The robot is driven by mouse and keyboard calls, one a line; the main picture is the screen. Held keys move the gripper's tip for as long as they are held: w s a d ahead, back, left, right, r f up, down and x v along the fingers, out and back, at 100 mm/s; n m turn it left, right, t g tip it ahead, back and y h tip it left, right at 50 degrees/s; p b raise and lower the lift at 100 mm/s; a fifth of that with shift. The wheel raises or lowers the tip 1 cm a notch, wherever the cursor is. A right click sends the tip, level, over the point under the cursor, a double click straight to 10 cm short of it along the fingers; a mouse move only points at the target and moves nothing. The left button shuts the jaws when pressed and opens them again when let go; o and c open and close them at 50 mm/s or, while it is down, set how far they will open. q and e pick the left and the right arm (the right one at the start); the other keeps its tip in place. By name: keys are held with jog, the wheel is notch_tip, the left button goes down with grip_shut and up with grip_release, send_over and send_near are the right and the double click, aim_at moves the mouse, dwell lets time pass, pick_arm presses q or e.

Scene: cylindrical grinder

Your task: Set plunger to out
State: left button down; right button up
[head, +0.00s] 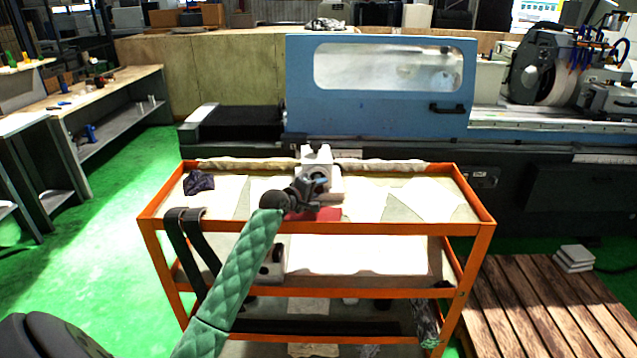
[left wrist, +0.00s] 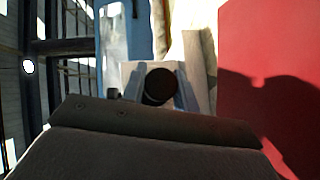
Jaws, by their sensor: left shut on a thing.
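A white block-shaped fixture (head: 317,157) stands on the top shelf of the orange cart, near its middle. It also shows behind the fingers in the left wrist view (left wrist: 129,70). The plunger (left wrist: 159,82) shows there as a dark round end between the fingers. My left gripper (head: 318,187) reaches the front of the fixture and is shut on the plunger. The gripper covers the plunger in the head view, so how far it stands out cannot be told. My right gripper is not in view.
The orange cart (head: 400,229) carries a red flat piece (head: 322,214) below the gripper, a dark cloth (head: 198,183) at left and pale sheets at right. Dark straps (head: 190,240) hang over its front left. A blue grinder (head: 380,110) stands behind; a wooden pallet (head: 540,310) lies at right.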

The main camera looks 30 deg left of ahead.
aim_at(316, 190)
pick_arm(q)
jog(key=shift+s+d, duration=0.1)
jog(key=shift+s, duration=0.05)
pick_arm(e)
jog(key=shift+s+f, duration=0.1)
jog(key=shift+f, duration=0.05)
pick_arm(q)
jog(key=c, duration=1.1)
grip_release()
jog(key=shift+o, duration=0.2)
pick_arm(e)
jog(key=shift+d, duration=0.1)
pick_arm(q)
jog(key=shift+s, duration=0.2)
jog(key=shift+s+b, duration=0.35)
jog(key=shift+b, duration=0.05)
jog(key=b+v, duration=0.1)
jog(key=v, duration=0.3)
jog(key=shift+s+b, duration=0.35)
jog(key=shift+b, duration=0.05)
jog(key=shift+v, duration=1)
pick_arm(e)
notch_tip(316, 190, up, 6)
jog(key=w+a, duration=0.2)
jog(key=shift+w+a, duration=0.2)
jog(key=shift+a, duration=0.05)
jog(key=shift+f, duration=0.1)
